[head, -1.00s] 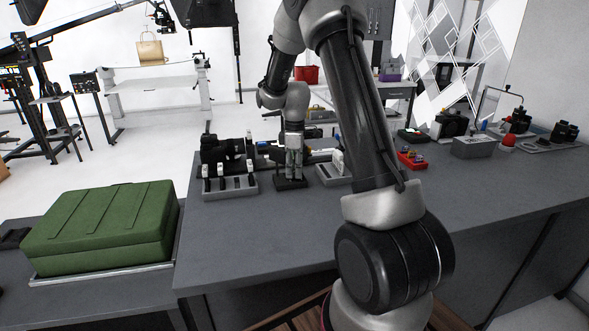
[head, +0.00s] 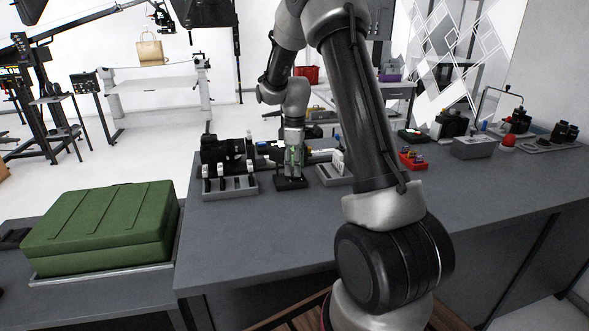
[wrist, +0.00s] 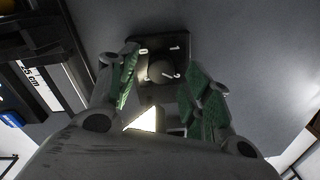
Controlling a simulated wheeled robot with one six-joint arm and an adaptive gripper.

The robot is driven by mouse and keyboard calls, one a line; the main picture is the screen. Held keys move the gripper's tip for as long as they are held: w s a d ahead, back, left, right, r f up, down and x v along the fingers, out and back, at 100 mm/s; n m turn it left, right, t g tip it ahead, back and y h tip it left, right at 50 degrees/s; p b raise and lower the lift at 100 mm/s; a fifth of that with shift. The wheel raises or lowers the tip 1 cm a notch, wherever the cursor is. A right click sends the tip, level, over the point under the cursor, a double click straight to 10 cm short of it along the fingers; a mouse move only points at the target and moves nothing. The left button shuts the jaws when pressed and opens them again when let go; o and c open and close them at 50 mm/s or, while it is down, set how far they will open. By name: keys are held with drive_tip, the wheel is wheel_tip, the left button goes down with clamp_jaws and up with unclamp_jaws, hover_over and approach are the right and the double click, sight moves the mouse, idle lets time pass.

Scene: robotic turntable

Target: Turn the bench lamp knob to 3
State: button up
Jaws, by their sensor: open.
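The bench lamp's dark control panel (wrist: 150,46) shows in the wrist view, with a round grey knob (wrist: 160,71) on it. A pale "1" is printed at the panel's upper right; another pale mark by the knob is too small to read surely. My gripper (wrist: 163,66) is open, its green-padded fingers on either side of the knob with space visible around it. A bright pale patch (wrist: 143,121) shows below the knob. In the head view my gripper (head: 294,160) points down over a small black base (head: 291,184); the knob is hidden there.
Grey holders with upright items stand close on the left (head: 229,188) and right (head: 331,176) of my gripper. A red tray (head: 411,160) lies farther right. A green case (head: 104,225) is at left. The bench front is clear.

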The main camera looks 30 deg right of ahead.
wheel_tip(320, 180, up, 11)
drive_tip(key=shift+f, duration=0.2)
